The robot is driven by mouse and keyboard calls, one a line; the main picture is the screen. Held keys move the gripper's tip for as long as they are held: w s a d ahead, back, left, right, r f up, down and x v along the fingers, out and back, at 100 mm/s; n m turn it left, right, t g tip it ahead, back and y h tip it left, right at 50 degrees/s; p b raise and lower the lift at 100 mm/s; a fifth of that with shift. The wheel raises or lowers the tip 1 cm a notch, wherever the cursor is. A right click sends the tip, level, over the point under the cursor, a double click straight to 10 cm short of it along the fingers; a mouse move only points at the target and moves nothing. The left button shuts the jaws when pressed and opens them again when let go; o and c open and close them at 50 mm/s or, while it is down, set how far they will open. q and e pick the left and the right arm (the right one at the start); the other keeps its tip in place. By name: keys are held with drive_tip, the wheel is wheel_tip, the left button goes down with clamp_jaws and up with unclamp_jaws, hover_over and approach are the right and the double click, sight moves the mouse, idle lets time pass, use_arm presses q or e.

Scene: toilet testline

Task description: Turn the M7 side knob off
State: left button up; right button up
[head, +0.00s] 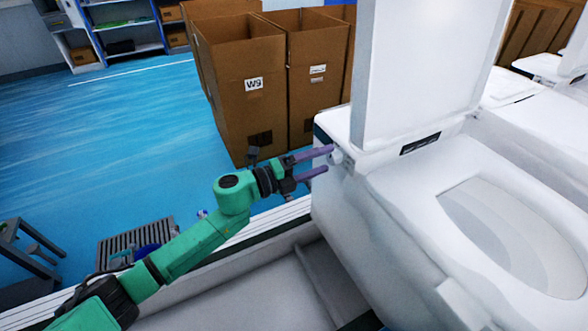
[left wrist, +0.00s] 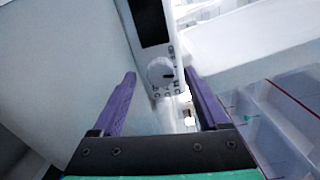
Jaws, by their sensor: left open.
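The side knob (head: 337,157) is a small round white knob on the side of the white toilet (head: 375,190). In the left wrist view the knob (left wrist: 160,71) has a dark mark toward its right edge and sits on a white panel below a dark display (left wrist: 150,22). My left gripper (head: 332,160) is open, its purple fingers pointing at the knob. In the left wrist view the knob lies between and beyond the fingertips (left wrist: 160,75); I cannot tell whether either finger touches it. My right gripper is not in view.
The raised toilet lid (head: 415,65) stands above the knob. Open cardboard boxes (head: 240,85) stand behind my left arm. More white toilets (head: 540,120) are at right. A dark grated stool (head: 135,240) is on the blue floor at lower left.

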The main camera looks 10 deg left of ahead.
use_arm(q)
drive_tip(key=b+v, duration=0.3)
drive_tip(key=v, duration=0.9)
drive_tip(key=shift+s+a, duration=0.25)
drive_tip(key=shift+a, duration=0.05)
